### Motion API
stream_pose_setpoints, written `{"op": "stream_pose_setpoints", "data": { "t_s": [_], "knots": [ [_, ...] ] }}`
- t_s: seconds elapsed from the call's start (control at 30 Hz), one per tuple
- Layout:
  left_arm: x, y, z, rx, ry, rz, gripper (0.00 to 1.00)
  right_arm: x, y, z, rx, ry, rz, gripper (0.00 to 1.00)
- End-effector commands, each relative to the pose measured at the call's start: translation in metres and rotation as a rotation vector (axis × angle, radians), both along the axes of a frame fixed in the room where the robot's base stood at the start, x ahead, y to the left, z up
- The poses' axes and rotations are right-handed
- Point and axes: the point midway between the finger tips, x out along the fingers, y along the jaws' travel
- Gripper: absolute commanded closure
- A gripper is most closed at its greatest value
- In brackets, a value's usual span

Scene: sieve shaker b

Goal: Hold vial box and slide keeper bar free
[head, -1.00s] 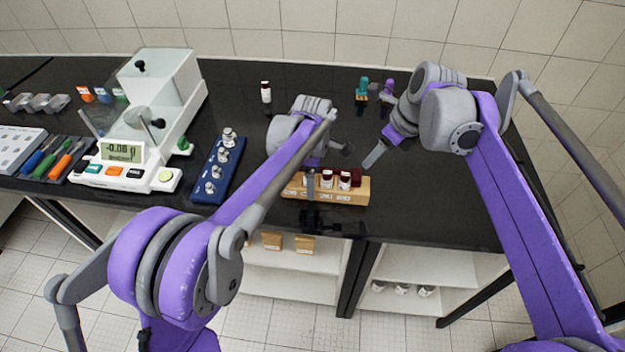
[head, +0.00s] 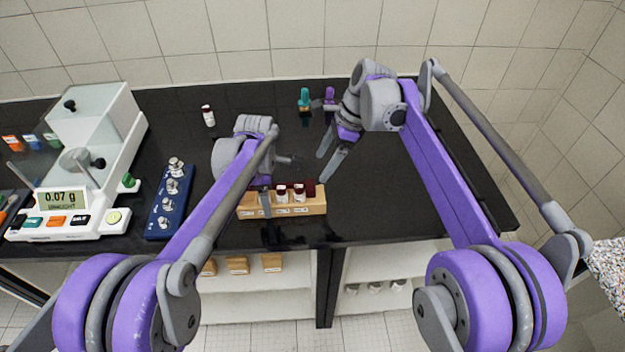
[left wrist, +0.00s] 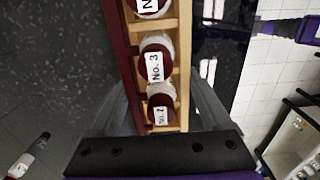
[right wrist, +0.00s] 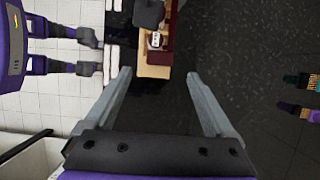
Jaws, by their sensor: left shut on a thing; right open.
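The vial box (head: 312,208) is a light wooden block near the bench's front edge, holding white vials with dark red caps. A dark red bar, apparently the keeper bar (left wrist: 119,45), runs along one long side of it in the left wrist view; its near end is out of clear sight. My left gripper (head: 265,203) is shut on the vial box, a finger on each side at one end. My right gripper (head: 328,162) is open and empty, to the right of and behind the box. In the right wrist view the box (right wrist: 155,71) lies ahead, beyond the fingertips.
A balance (head: 85,165) and a blue rack of metal weights (head: 168,205) stand to the left. A capped vial (head: 208,116) stands behind. Teal (head: 305,100) and purple (head: 330,99) items stand at the back. The bench right of the box is clear.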

Motion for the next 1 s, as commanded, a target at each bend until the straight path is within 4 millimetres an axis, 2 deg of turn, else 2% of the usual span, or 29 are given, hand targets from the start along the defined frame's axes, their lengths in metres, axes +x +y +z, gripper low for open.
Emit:
{"op": "stream_pose_setpoints", "data": {
  "t_s": [0.1, 0.33, 0.5, 0.8, 1.0],
  "knots": [
    [0.0, 0.0, 0.0, 0.0, 0.0, 0.0, 1.0, 0.0, 0.011, -0.024, 0.0, -0.001, 0.002, 0.11],
    [0.0, 0.0, 0.0, 0.0, 0.0, 0.0, 1.0, -0.001, 0.024, -0.058, -0.001, -0.001, 0.001, 0.11],
    [0.0, 0.0, 0.0, 0.0, 0.0, 0.0, 1.0, -0.001, 0.029, -0.069, -0.001, -0.001, 0.0, 0.11],
    [0.0, 0.0, 0.0, 0.0, 0.0, 0.0, 1.0, -0.001, 0.029, -0.07, -0.001, -0.001, -0.001, 0.11],
    [0.0, 0.0, 0.0, 0.0, 0.0, 0.0, 1.0, -0.001, 0.029, -0.07, -0.001, -0.001, -0.001, 0.47]
  ]
}}
